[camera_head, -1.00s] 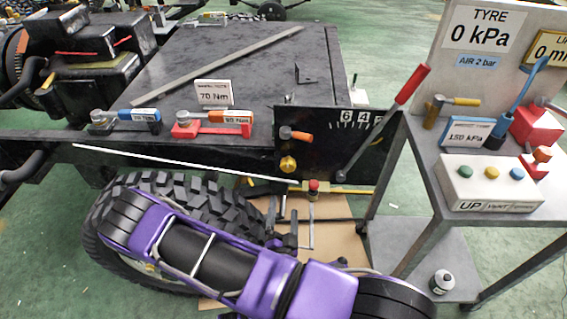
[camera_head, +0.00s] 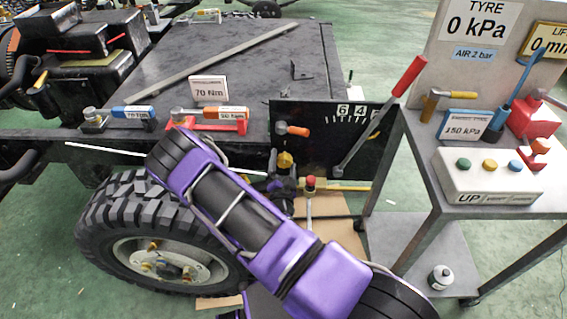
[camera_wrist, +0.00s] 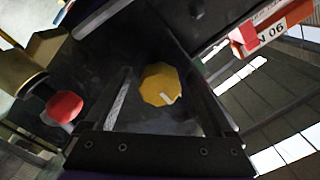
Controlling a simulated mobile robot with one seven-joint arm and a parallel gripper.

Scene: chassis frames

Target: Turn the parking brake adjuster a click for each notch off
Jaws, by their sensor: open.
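The yellow faceted adjuster knob (camera_head: 285,161) sits low on the black panel (camera_head: 310,160). In the wrist view the knob (camera_wrist: 158,82) shows between my open fingers, with a pale mark near its lower right edge. My gripper (camera_head: 284,184) is just below the knob in the head view, partly hidden by my arm; I cannot tell whether it touches it. The parking brake lever (camera_head: 385,110) has a red grip and leans up to the right across the panel. Its white notch scale (camera_head: 352,115) shows 6 and 4; further marks are hidden behind the lever.
A red-topped brass fitting (camera_head: 310,184) stands close right of my gripper; its red cap (camera_wrist: 65,106) is left in the wrist view. An orange-handled part (camera_head: 293,130) sits above the knob. The wheel (camera_head: 130,240) is left, the trolley (camera_head: 420,160) right.

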